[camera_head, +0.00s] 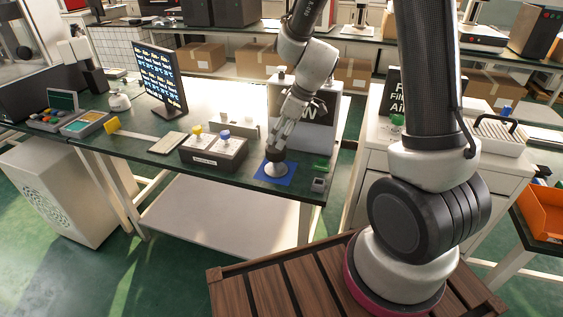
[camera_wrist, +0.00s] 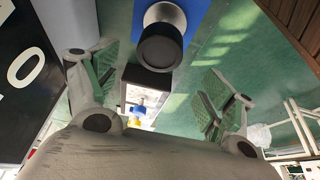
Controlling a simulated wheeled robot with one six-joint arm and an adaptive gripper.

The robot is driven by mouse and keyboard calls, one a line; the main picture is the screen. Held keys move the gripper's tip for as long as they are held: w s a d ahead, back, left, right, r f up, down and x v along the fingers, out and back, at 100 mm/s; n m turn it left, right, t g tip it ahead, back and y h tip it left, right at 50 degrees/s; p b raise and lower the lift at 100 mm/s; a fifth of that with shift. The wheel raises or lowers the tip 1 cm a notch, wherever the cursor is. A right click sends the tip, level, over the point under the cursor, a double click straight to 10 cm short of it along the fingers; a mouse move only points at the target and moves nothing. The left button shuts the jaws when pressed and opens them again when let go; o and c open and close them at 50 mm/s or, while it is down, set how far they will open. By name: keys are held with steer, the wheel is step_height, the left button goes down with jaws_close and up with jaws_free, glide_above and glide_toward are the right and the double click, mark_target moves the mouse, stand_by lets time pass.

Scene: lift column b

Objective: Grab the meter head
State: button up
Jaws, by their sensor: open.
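A round piece with a white base and a dark cylindrical top, which I take as the meter head (camera_head: 276,170), stands on a blue mat (camera_head: 287,179) near the front right edge of the dark table. In the wrist view the meter head (camera_wrist: 161,45) shows at the top centre, beyond and between my fingers, with the blue mat (camera_wrist: 207,14) behind it. My gripper (camera_head: 280,143) is just above the meter head and points down at it. In the wrist view its green-padded fingers (camera_wrist: 160,82) are spread apart with nothing between them. In the head view the gripper partly hides the piece's top.
A dark box (camera_head: 214,153) with a yellow and a blue knob stands left of the mat. A small grey-green device (camera_head: 319,184) sits right of the mat. A monitor (camera_head: 161,78) stands further left.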

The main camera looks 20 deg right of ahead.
mark_target(276, 150)
steer(key=x, duration=0.5)
steer(key=d+x, duration=0.1)
steer(key=x, duration=0.1)
steer(key=shift+s+a+f, duration=0.15)
steer(key=shift+f, duration=0.35)
steer(key=shift+c, duration=0.2)
steer(key=c, duration=1.6)
